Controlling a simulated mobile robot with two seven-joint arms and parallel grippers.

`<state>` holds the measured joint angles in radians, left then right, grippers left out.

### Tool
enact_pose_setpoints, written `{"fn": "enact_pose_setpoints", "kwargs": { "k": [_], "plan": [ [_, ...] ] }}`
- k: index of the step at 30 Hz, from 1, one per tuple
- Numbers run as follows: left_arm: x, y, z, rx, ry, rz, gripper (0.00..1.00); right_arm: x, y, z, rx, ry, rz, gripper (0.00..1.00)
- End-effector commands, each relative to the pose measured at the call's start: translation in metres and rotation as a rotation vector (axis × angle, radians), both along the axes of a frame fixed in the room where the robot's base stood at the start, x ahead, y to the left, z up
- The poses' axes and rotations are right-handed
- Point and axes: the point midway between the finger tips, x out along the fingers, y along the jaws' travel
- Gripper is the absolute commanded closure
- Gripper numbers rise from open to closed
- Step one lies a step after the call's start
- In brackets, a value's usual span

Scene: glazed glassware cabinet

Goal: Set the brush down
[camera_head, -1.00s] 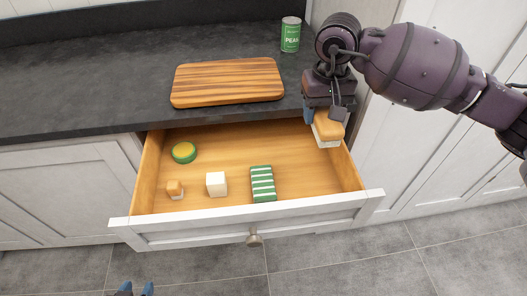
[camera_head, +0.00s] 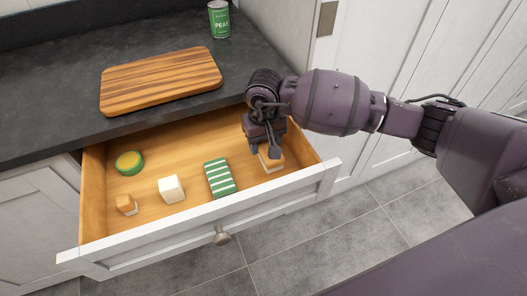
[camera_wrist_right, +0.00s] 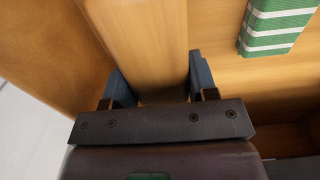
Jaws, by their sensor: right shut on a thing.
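The brush, with an orange-brown wooden top and a white underside (camera_head: 271,161), is inside the open drawer near its right end. My right gripper (camera_head: 264,148) is shut on it from above and hides part of it. In the right wrist view, the brush's long wooden back (camera_wrist_right: 150,45) lies between my two blue-grey fingers (camera_wrist_right: 160,85). I cannot tell whether its white underside touches the drawer floor. My left gripper is not in view.
The open drawer (camera_head: 205,216) also holds a green-and-white striped block (camera_head: 219,178), a white block (camera_head: 171,188), a small orange-and-white piece (camera_head: 126,204) and a round green-yellow item (camera_head: 129,163).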

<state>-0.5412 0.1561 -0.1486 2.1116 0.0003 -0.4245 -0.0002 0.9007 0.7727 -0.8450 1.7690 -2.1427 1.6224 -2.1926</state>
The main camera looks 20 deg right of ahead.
Motion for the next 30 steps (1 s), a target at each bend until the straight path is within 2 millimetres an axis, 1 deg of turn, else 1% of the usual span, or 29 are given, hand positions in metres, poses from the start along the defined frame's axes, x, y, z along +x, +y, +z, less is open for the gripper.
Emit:
{"fn": "enact_pose_setpoints", "kwargs": {
  "k": [5, 9, 12, 20, 25, 26, 30],
  "plan": [
    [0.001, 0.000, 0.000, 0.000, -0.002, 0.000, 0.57, 0.000, 0.000, -0.010, 0.001, 0.002, 0.000, 0.69],
    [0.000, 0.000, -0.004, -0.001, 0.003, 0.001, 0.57, -0.001, 0.000, -0.031, 0.001, 0.004, -0.001, 0.69],
    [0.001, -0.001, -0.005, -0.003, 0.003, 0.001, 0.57, 0.000, 0.000, -0.042, 0.002, 0.003, 0.000, 0.69],
    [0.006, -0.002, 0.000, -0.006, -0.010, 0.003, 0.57, 0.001, 0.000, -0.043, 0.000, -0.003, 0.001, 0.69],
    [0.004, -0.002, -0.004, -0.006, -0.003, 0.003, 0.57, 0.000, 0.000, -0.047, 0.000, 0.000, 0.001, 0.69],
    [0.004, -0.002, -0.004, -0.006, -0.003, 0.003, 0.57, 0.000, 0.000, -0.048, -0.001, 0.000, 0.001, 0.46],
    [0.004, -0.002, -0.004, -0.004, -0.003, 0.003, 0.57, 0.000, 0.000, -0.046, 0.000, -0.001, 0.001, 0.24]
  ]
}}
